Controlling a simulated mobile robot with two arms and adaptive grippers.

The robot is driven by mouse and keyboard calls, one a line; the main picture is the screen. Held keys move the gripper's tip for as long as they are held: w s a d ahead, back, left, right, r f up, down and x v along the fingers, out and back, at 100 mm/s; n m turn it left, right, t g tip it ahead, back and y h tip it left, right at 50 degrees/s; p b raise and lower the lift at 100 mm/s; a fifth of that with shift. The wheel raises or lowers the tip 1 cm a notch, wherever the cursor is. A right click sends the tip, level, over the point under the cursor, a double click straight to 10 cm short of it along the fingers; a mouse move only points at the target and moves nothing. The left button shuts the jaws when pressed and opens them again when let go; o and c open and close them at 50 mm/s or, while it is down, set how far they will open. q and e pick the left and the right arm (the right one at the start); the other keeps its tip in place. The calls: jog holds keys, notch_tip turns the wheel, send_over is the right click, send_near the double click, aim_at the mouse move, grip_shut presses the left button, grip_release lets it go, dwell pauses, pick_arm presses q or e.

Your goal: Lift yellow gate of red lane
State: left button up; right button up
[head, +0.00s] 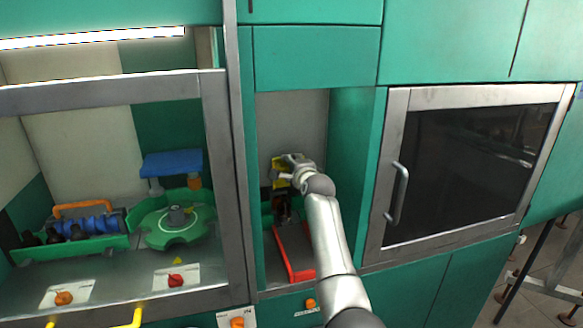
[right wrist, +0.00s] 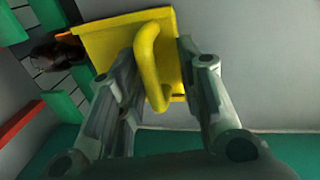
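The yellow gate (head: 279,172) stands in the open niche, at the back end of the red-edged lane (head: 284,254). In the right wrist view the yellow gate (right wrist: 108,42) is a flat plate with a curved yellow handle (right wrist: 150,68). My right gripper (head: 290,160) is at the gate. In the wrist view its fingers (right wrist: 160,62) are apart, one on each side of the handle, with a visible gap on the right. A dark bottle (right wrist: 55,52) lies beyond the gate. My left gripper is not in view.
Green and grey walls close in the niche on both sides. To the right is an oven-like door (head: 460,165) with a metal handle (head: 398,193). To the left, behind a metal frame, are a green turntable (head: 180,234) and a crate with blue items (head: 85,228).

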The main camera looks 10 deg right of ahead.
jog(key=shift+s, duration=0.1)
jog(key=v, duration=0.7)
dwell(0.4)
jog(key=shift+s, duration=0.15)
